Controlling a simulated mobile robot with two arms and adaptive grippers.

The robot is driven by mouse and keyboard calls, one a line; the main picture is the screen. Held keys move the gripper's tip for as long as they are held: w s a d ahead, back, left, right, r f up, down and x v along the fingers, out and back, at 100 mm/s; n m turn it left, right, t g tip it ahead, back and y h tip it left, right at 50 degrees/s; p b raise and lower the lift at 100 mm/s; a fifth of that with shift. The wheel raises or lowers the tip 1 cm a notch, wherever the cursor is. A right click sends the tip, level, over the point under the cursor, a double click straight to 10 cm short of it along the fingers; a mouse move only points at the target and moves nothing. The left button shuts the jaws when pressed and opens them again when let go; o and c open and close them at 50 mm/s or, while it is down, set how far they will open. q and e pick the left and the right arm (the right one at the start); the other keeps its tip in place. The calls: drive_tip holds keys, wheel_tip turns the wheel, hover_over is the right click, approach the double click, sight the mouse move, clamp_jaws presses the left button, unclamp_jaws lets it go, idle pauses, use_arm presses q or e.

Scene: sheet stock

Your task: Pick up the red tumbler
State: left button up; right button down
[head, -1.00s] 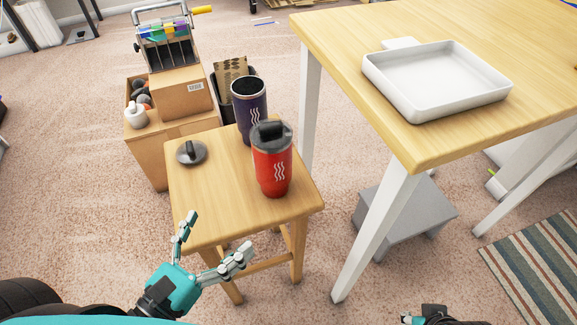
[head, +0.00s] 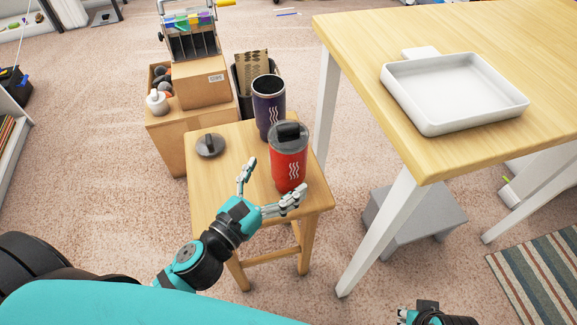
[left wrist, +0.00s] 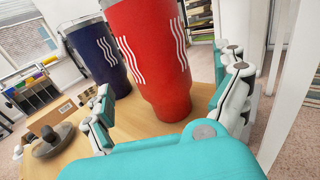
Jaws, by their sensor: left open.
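The red tumbler (head: 288,170), with a dark grey lid and white wavy marks, stands upright on the wooden stool (head: 228,187). My left gripper (head: 276,180) is open at the tumbler's near side, its fingers spread to either side. In the left wrist view the red tumbler (left wrist: 152,55) fills the space ahead between the two fingers, its top cut off. I cannot tell whether a finger touches it. My right gripper (head: 424,314) shows only partly at the bottom edge, and its jaws are unclear.
A navy tumbler (head: 268,112) without a lid stands just behind the red one. A loose dark lid (head: 210,145) lies at the stool's left. A wooden table (head: 350,60) with a white tray (head: 460,125) stands to the right. A cardboard box (head: 198,86) is behind.

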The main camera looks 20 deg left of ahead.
use_arm(q)
drive_tip(key=x, duration=0.5)
drive_tip(key=shift+f, duration=0.2)
drive_tip(key=c, duration=1.4)
drive_tip(key=shift+c, duration=0.6)
drive_tip(key=shift+r, duration=0.25)
